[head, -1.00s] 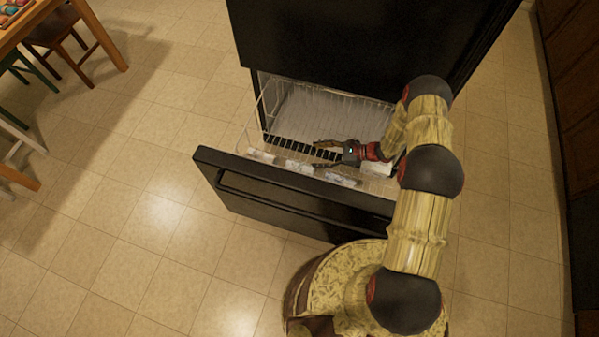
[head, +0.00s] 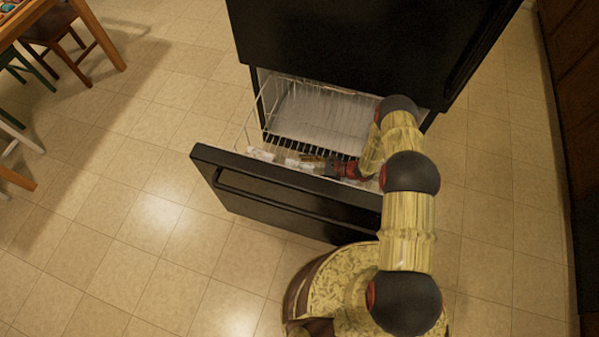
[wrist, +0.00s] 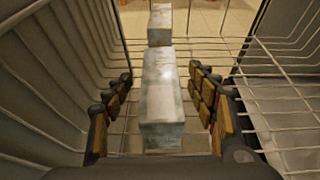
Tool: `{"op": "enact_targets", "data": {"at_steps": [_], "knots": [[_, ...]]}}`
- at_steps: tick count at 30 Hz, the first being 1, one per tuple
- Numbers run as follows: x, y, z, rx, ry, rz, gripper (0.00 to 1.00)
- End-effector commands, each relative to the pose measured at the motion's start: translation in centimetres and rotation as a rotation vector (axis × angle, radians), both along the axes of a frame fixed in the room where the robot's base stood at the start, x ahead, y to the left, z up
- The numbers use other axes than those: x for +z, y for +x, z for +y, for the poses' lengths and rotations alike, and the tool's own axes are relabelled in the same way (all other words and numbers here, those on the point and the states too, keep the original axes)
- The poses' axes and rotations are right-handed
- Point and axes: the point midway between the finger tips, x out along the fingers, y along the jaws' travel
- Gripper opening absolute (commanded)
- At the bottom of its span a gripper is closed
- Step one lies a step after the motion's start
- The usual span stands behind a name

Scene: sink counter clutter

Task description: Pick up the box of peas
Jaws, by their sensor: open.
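In the wrist view a pale, worn-looking box (wrist: 162,105) lies lengthwise between the two fingers of my gripper (wrist: 163,108). The fingers are open, with a gap visible on each side of the box. A second similar box (wrist: 160,22) lies in line beyond it. The labels are too blurred to tell which one is the peas. In the head view my gripper (head: 314,162) is low inside the freezer drawer, close behind its front panel, pointing left. A pale box (head: 262,154) shows to the left of it.
The black freezer drawer (head: 285,200) is pulled out. Wire basket walls (wrist: 60,85) rise left of my gripper, and a wire grid (wrist: 275,90) lies to the right. The black fridge body (head: 360,45) stands above the drawer's back. Tiled floor (head: 150,215) is clear to the left.

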Motion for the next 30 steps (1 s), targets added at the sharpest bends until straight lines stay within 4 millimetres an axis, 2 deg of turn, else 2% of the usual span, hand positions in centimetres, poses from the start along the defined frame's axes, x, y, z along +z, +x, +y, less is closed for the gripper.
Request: {"op": "enact_targets", "data": {"at_steps": [8, 30], "knots": [[-0.05, 0.12, 0.28, -0.001, 0.000, 0.000, 0.58], [-0.05, 0.11, 0.26, 0.000, 0.000, 0.000, 0.16]]}}
